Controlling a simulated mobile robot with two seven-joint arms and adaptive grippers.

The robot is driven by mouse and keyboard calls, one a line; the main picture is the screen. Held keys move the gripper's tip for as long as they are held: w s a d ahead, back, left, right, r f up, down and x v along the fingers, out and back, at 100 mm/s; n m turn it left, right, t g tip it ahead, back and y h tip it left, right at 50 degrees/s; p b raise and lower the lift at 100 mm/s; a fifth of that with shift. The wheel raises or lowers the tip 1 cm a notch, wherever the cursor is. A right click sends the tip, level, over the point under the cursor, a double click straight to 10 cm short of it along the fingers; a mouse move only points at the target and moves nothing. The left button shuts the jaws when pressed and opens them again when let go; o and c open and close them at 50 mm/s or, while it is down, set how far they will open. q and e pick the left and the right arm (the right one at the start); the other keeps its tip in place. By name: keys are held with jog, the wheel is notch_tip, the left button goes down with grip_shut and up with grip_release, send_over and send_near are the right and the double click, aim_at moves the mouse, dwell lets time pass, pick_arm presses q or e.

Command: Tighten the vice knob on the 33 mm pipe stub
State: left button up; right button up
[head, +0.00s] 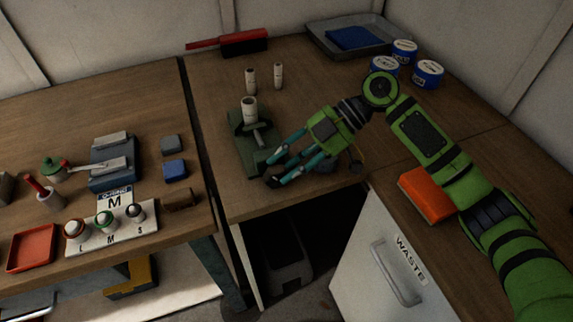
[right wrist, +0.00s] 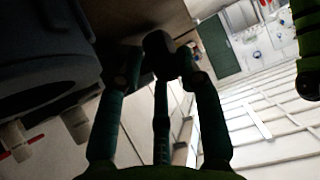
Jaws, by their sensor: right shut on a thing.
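The green vice (head: 249,151) stands near the front edge of the middle bench. A pale pipe stub (head: 250,108) stands upright in it, its lower end hidden by the vice. My right gripper (head: 273,170) reaches in from the right, its teal fingers at the vice's front end. The fingers hide most of the vice knob in the head view. In the right wrist view, a dark round knob (right wrist: 158,45) sits between the fingertips of my right gripper (right wrist: 160,62), which is shut on it. My left gripper is in neither view.
Two other pipe stubs (head: 250,81) stand behind the vice. An orange block (head: 427,194) lies under my right arm. A gap separates the left bench.

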dwell(0.5)
jog(key=o, duration=0.9)
jog(key=shift+d, duration=0.1)
jog(key=v, duration=1.2)
